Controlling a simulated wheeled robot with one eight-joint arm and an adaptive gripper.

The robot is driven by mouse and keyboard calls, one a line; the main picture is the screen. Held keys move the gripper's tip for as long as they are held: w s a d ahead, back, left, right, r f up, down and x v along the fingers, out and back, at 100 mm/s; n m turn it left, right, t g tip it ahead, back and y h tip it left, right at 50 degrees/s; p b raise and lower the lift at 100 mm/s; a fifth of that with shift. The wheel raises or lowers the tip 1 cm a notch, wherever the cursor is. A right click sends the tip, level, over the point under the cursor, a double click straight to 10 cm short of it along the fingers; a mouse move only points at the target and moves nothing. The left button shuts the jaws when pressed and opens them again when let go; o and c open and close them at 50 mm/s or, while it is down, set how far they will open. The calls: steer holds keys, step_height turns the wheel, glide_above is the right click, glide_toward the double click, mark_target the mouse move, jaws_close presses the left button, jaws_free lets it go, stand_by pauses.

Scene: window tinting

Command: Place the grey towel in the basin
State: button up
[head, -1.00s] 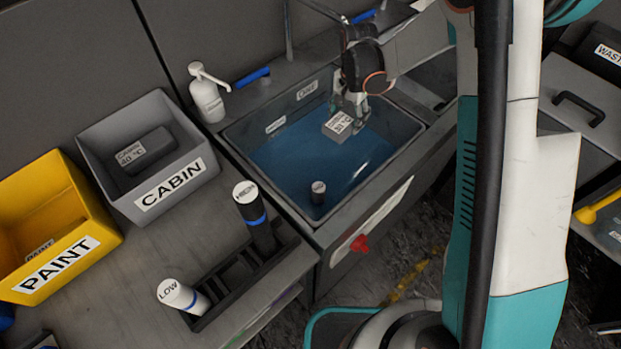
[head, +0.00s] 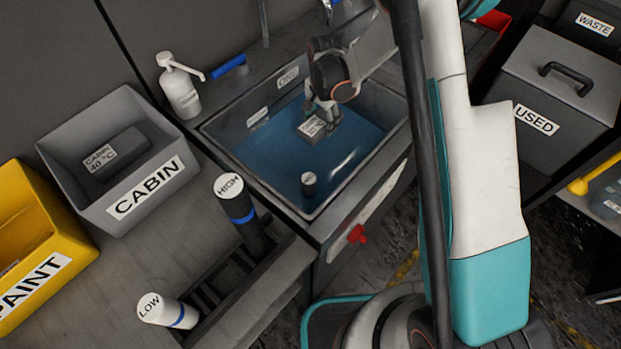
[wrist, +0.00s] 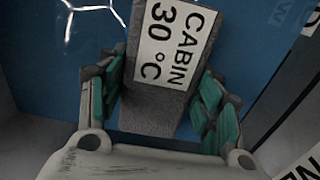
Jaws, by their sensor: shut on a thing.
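The grey towel (head: 312,128) is a folded block with a white label reading "CABIN 30 °C". It also shows in the wrist view (wrist: 150,108), between the green-padded fingers. My gripper (head: 324,113) is shut on it, pointing down inside the basin. The basin (head: 222,146) is a grey sink with blue water in it. The towel is within the basin's walls, toward the back; I cannot tell whether it touches the water or the bottom. In the wrist view my gripper (wrist: 160,112) has one finger on each side of the towel.
A dark capped plug (head: 309,184) stands in the basin's front. Left are a white pump bottle (head: 180,88), the grey CABIN bin (head: 190,182) with another towel, the yellow PAINT bin (head: 75,240) and a rack with HIGH and LOW cylinders. A USED bin (head: 560,95) stands right.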

mark_target(319, 157)
step_height(319, 157, down, 16)
steer(key=b, duration=0.6)
steer(key=shift+r, duration=0.2)
steer(key=shift+r, duration=0.1)
steer(key=o, duration=1.2)
steer(key=shift+c, duration=0.2)
